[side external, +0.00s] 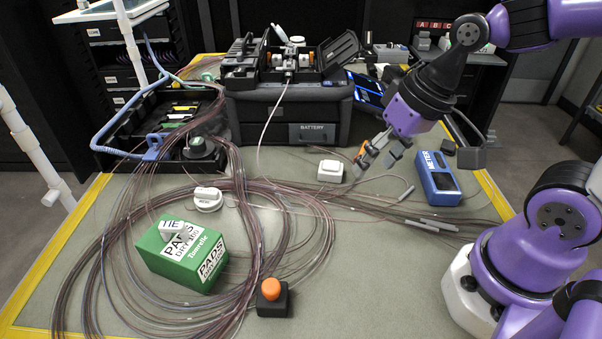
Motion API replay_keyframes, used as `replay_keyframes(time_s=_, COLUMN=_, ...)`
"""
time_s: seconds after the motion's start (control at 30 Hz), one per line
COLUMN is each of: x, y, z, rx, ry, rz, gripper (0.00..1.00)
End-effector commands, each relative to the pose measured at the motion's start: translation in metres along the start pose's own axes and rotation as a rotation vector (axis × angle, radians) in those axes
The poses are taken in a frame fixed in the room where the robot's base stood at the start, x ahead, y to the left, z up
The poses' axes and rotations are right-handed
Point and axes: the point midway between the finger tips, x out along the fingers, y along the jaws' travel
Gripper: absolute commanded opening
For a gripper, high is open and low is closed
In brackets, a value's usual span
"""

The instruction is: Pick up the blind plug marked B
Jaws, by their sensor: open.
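A small rack with a red label strip lettered A, B, C (435,25) stands on the bench at the back right. Small grey pieces (423,41) sit below the letters; they may be the blind plugs, but no mark on them is readable. My gripper (374,155) is open over the mat, pointing down and left. It is well in front of the rack and apart from it. A small orange patch shows at its fingers; I cannot tell what it is. I see nothing held between the fingers.
A white block (331,171) lies just left of my gripper, and a blue device (437,178) to its right. Coiled fibres cover the mat's left and middle. The green box (181,255), orange button (270,290) and splicer case (290,115) stand around.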

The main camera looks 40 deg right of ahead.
Motion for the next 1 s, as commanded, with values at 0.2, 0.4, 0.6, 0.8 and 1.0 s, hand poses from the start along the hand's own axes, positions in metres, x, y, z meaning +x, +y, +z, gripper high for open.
replay_keyframes(time_s=0.2, x=0.063, y=-0.033, z=0.025, rx=0.511, ry=-0.366, rz=-0.212, gripper=0.64)
replay_keyframes(time_s=0.4, x=0.085, y=-0.068, z=0.042, rx=1.041, ry=-0.742, rz=-0.381, gripper=0.64)
replay_keyframes(time_s=0.6, x=0.086, y=-0.084, z=0.041, rx=1.367, ry=-0.999, rz=-0.464, gripper=0.64)
replay_keyframes(time_s=0.8, x=0.093, y=-0.103, z=0.046, rx=1.432, ry=-1.064, rz=-0.475, gripper=0.64)
replay_keyframes(time_s=1.0, x=0.107, y=-0.126, z=0.054, rx=1.430, ry=-1.060, rz=-0.474, gripper=0.64)
